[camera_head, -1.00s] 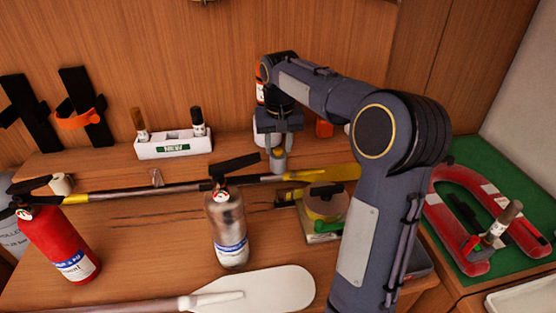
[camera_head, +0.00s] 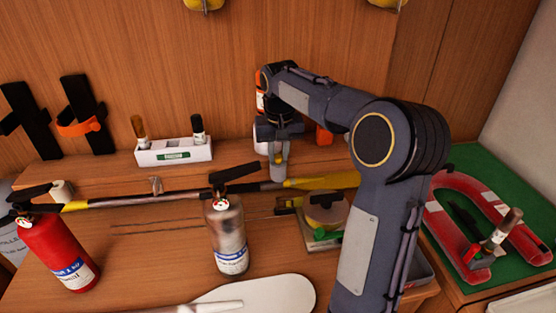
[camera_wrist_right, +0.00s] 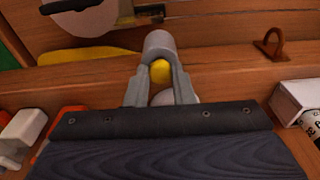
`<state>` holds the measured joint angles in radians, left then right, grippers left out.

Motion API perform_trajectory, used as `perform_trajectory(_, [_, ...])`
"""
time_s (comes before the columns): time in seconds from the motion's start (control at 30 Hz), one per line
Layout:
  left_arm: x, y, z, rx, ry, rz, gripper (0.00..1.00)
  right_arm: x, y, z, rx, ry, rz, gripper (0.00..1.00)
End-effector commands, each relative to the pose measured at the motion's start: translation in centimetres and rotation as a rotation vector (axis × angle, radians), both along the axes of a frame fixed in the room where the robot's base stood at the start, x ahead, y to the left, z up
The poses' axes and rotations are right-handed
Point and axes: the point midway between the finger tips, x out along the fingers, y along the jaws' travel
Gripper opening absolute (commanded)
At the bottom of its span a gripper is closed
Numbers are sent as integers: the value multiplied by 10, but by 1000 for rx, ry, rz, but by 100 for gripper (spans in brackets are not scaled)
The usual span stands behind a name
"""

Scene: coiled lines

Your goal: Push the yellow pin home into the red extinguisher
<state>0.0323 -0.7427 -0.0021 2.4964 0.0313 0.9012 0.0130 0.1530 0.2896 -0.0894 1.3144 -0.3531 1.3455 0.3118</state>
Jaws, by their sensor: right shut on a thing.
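The red extinguisher (camera_head: 60,252) stands at the far left of the bench, tilted in the head view, with a black handle and a white label. I cannot make out a pin in its head. My right gripper (camera_head: 278,160) is near the back of the bench, well to the right of the red extinguisher. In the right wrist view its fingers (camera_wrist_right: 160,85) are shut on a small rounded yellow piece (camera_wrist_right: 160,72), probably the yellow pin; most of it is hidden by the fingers. My left gripper is not in view.
A silver extinguisher (camera_head: 227,240) stands between the gripper and the red one. A long yellow-ended pole (camera_head: 150,198) lies across the bench. A white box with two tubes (camera_head: 174,152) sits behind it. A pale paddle (camera_head: 265,295) lies in front.

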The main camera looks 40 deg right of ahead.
Motion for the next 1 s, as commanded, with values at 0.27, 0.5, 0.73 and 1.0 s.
perform_trajectory(0.27, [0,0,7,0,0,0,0,0,0,6,0,-1,0,0])
perform_trajectory(0.5, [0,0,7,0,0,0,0,0,0,6,0,-1,0,0])
perform_trajectory(0.73, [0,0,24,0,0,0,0,0,0,23,0,-1,0,0])
perform_trajectory(1.0, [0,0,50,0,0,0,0,0,0,50,0,-1,0,0])
